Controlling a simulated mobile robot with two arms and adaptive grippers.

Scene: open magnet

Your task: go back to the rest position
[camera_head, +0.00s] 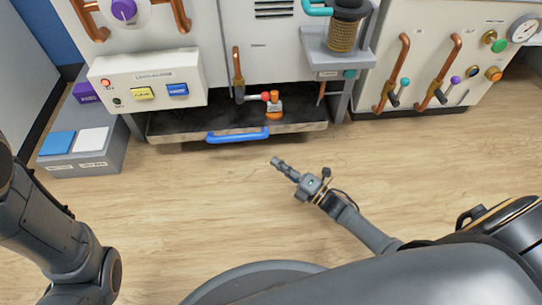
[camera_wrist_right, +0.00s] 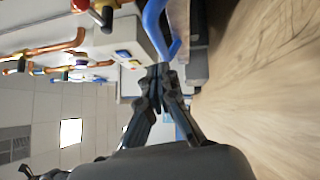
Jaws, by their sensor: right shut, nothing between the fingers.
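My right gripper (camera_head: 277,162) points up and left over the wooden floor in the head view, in front of the machine's low tray. It is shut and empty, apart from the tray and its blue handle. In the right wrist view its fingers (camera_wrist_right: 158,72) meet at the tips with nothing between them. My left arm (camera_head: 50,240) comes in at the left edge, bent down; its gripper is outside the view.
A dark tray (camera_head: 165,130) with a blue handle (camera_head: 238,136) juts from the machine, bearing an orange-topped item (camera_head: 273,107). A control box (camera_head: 150,85) and a grey stand (camera_head: 115,150) are at left. Copper pipes (camera_head: 439,75) are at right. The floor (camera_head: 420,170) between is clear.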

